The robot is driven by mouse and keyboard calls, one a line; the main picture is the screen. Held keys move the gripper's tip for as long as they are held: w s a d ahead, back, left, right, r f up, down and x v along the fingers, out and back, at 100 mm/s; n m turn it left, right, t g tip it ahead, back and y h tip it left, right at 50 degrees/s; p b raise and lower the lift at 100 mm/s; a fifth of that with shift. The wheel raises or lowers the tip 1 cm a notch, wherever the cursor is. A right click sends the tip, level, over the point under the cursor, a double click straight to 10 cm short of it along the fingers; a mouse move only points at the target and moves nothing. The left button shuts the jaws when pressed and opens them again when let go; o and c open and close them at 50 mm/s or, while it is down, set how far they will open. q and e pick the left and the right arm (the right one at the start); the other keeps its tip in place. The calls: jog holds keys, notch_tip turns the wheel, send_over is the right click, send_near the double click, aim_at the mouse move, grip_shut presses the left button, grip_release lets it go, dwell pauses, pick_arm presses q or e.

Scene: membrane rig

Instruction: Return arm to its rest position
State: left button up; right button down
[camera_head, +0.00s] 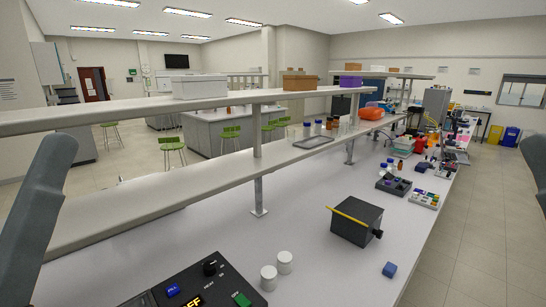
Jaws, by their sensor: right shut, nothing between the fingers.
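On my left, a grey link of my left arm stands at the left edge of the head view. On my right, a dark grey link of my right arm just enters at the right edge. No gripper fingers show on either arm, so both grippers are outside the view. A black box-shaped device (357,223) with a yellow strip along its top edge and a dark knob on its right side sits on the white bench (310,262). Nothing touches it.
A black control unit (205,283) with a lit display and two white jars (284,262) stand at the front. A small blue block (389,269) lies near the bench's right edge. A shelf on posts (258,180) runs along the bench. Racks and bottles (394,185) crowd farther back.

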notch_tip(320, 180, up, 21)
jog(key=p, duration=1.7)
jog(key=shift+f, duration=0.15)
jog(key=shift+f, duration=0.1)
